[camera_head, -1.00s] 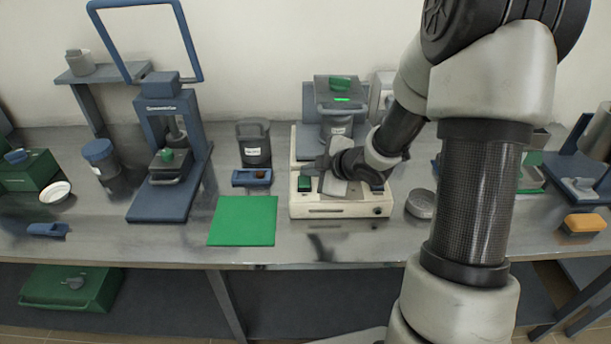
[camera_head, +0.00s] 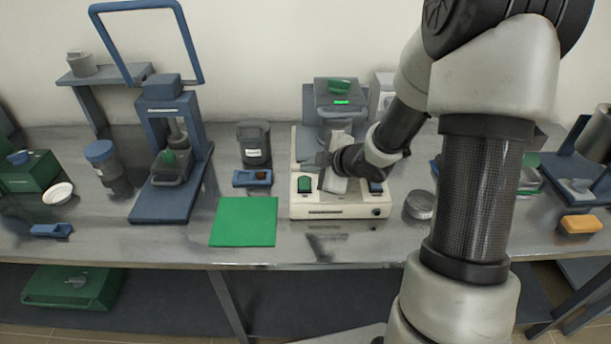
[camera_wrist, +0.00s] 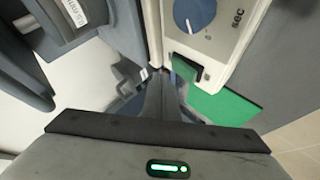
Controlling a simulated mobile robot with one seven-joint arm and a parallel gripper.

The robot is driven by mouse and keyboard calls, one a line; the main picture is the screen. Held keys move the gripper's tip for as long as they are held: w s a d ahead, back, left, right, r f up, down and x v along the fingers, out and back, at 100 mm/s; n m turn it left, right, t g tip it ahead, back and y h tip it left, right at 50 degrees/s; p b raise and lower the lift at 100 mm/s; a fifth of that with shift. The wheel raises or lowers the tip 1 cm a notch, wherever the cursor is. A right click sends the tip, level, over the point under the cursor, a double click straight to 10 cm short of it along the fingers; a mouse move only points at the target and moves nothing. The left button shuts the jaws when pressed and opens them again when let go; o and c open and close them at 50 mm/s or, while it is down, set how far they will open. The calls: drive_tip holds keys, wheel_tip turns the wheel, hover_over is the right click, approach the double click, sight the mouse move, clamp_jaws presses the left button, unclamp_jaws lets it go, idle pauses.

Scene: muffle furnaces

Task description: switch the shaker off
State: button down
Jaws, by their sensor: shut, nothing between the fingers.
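The shaker (camera_head: 335,211) is a cream box on the bench, with a green rocker switch (camera_head: 304,184) at the left of its top and a blue dial (camera_head: 376,187) at the right. My gripper (camera_head: 323,160) is over the shaker, just right of and behind the switch, pointing left. Its fingers are shut and empty. In the wrist view the closed fingertips (camera_wrist: 163,76) are beside the green switch (camera_wrist: 185,69), apparently close to it. Contact cannot be told. The blue dial (camera_wrist: 194,14) is marked "sec". The switch's on or off position is unclear.
A green mat (camera_head: 244,222) and a small blue tray (camera_head: 252,178) lie left of the shaker. A dark labelled jar (camera_head: 254,144) stands behind the tray. A blue press (camera_head: 167,160) is farther left. A round metal tin (camera_head: 420,205) sits close on the right.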

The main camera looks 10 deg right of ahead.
sight(310, 183)
drive_tip(key=shift+s+a+r+p, duration=0.1)
drive_tip(key=shift+s+r+p, duration=0.05)
drive_tip(key=shift+r+p, duration=0.95)
drive_tip(key=shift+s+r+p, duration=0.15)
drive_tip(key=shift+r+p, duration=0.7)
drive_tip(key=shift+r, duration=0.45)
drive_tip(key=shift+r, duration=0.1)
drive_tip(key=s+d+r+m+h+p, duration=0.2)
drive_tip(key=s+d+r+m+h, duration=0.15)
drive_tip(key=r, duration=0.45)
drive_tip(key=s+d+r+m+h+p, duration=0.25)
drive_tip(key=s+d+r+m, duration=0.2)
drive_tip(key=r, duration=0.45)
drive_tip(key=s+a+r+m+g+p, duration=0.2)
drive_tip(key=s+a+r+m, duration=0.1)
drive_tip(key=s, duration=0.7)
drive_tip(key=s+a+r+m+g+y+p, duration=0.1)
drive_tip(key=s+a+r+m+p, duration=0.1)
drive_tip(key=s+a+r+m, duration=0.2)
drive_tip(key=s+a+r, duration=0.1)
drive_tip(key=s+r, duration=0.2)
drive_tip(key=s, duration=0.3)
drive_tip(key=shift+s+a+m+g, duration=0.25)
drive_tip(key=shift+a+m+g, duration=0.05)
drive_tip(key=shift+g, duration=0.1)
